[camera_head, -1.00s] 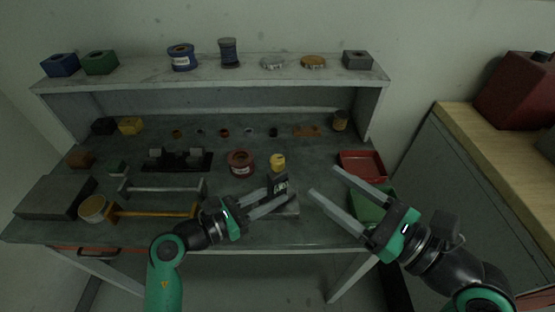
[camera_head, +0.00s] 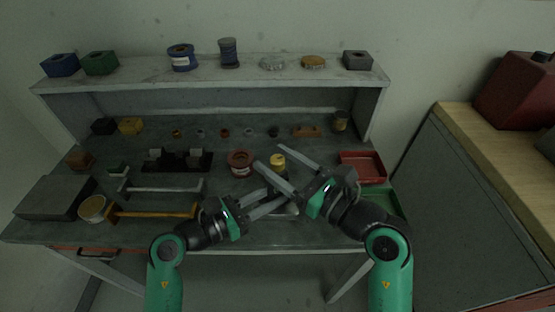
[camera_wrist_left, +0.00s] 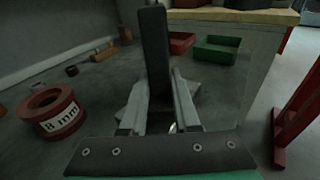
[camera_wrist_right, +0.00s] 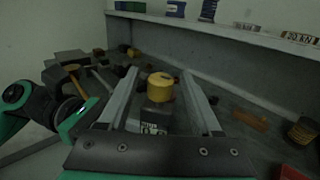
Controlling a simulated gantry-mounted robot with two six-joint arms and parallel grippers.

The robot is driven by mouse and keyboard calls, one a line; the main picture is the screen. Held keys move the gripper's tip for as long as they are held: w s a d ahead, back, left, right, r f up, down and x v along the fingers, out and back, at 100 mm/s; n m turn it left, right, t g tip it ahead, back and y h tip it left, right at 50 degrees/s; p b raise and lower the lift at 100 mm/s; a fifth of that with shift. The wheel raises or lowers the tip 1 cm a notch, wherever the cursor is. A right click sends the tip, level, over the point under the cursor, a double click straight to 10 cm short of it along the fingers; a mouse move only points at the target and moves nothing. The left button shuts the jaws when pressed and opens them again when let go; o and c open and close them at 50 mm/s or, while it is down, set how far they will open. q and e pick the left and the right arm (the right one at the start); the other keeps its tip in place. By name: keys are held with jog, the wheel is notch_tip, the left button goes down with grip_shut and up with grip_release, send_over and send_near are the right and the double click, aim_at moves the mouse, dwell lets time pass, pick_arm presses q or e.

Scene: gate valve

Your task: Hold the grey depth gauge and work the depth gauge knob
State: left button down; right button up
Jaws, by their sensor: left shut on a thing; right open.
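The grey depth gauge (camera_wrist_left: 155,50) stands upright between the fingers of my left gripper (camera_head: 282,199), which is shut on it. In the right wrist view its labelled grey body (camera_wrist_right: 154,118) shows below the yellow depth gauge knob (camera_wrist_right: 160,88). The knob also shows in the head view (camera_head: 278,160). My right gripper (camera_wrist_right: 160,72) is open, with one finger on each side of the knob and visible gaps between. In the head view the right fingers and the left fingers hide most of the gauge body.
A red ring (camera_head: 240,162) lies left of the knob. A red tray (camera_head: 362,168) and a green tray (camera_head: 384,203) lie at the right. A bar handle (camera_head: 155,210) lies at the left. The raised shelf (camera_head: 215,75) runs along the back.

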jog(key=shift+c, duration=0.2)
grip_shut()
jog(key=shift+w, duration=0.1)
jog(key=n+g+y, duration=0.2)
jog(key=g, duration=0.1)
jog(key=shift+f, duration=0.1)
jog(key=shift+n+g+y, duration=0.4)
jog(key=shift+n+g, duration=0.2)
jog(key=shift+o, duration=0.2)
grip_release()
